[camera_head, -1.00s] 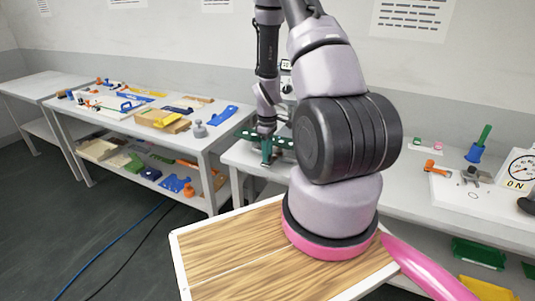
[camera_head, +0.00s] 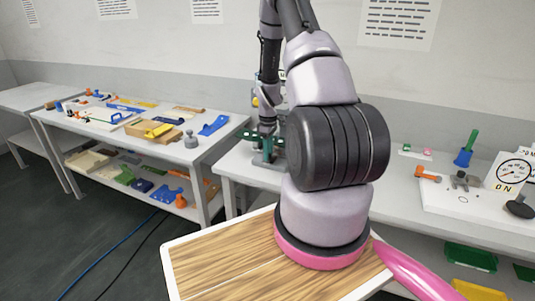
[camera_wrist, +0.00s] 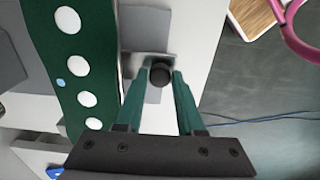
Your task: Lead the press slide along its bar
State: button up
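My gripper (camera_wrist: 161,78) has two green fingers, spread apart, with a round black knob (camera_wrist: 160,74) between their tips in the wrist view. Narrow gaps seem to show beside the knob; contact is unclear. The knob stands on a small grey metal piece (camera_wrist: 150,58), which looks like the press slide. A grey strip under it may be its bar, but I cannot tell. A dark green plate (camera_wrist: 70,52) with large white round spots lies left of the fingers. In the head view my gripper (camera_head: 266,153) is small, over the bench, and my arm hides part of the press.
The white bench (camera_head: 240,165) runs to the right, with a gauge panel (camera_head: 514,172), an orange part (camera_head: 427,174) and a blue-green tool (camera_head: 466,150). A table (camera_head: 100,140) at left holds many coloured parts. Open floor (camera_head: 110,235) lies in front of it.

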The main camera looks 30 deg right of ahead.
jog(key=shift+r, duration=0.1)
notch_tip(320, 180, up, 11)
jog(key=shift+f, duration=0.2)
dwell(0.5)
